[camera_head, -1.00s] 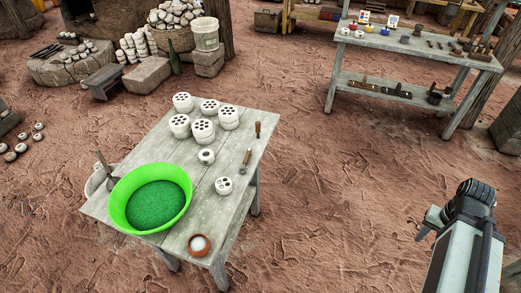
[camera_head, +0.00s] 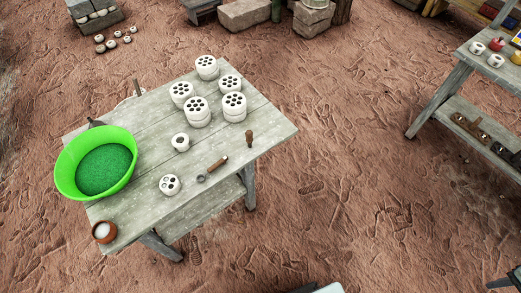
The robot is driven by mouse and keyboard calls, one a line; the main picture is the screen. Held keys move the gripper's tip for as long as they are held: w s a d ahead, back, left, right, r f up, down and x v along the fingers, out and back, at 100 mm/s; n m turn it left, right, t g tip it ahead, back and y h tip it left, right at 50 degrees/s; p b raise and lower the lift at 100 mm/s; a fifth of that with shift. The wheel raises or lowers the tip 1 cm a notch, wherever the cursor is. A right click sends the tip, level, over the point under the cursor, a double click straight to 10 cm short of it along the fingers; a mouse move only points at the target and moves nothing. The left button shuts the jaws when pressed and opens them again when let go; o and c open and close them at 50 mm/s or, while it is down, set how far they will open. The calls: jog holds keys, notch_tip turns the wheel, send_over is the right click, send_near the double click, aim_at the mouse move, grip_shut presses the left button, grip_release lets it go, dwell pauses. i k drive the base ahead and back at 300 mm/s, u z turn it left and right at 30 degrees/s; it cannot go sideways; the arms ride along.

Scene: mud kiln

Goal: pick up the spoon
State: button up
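A tool with a brown wooden handle and a small round grey metal end (camera_head: 218,164) lies on the grey wooden table (camera_head: 150,140), near its front right edge. It looks like the spoon, but it is too small to be sure. Its round end points to the lower left. A second, shorter brown-handled tool (camera_head: 249,139) is to its upper right, near the same edge. My gripper is not in view; only a sliver of my arm shows at the bottom edge, well apart from the table.
A green basin (camera_head: 72,158) with green contents stands at the table's left. Several white perforated discs (camera_head: 197,112), a white ring (camera_head: 180,142) and a brown bowl (camera_head: 104,232) share the table. Another bench (camera_head: 448,90) is at right. The ground between is open.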

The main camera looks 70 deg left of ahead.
aim_at(200, 177)
jog(key=u, duration=0.05)
jog(key=i, duration=0.9)
jog(key=u, duration=5.3)
jog(key=i, duration=1.05)
jog(key=z, duration=0.1)
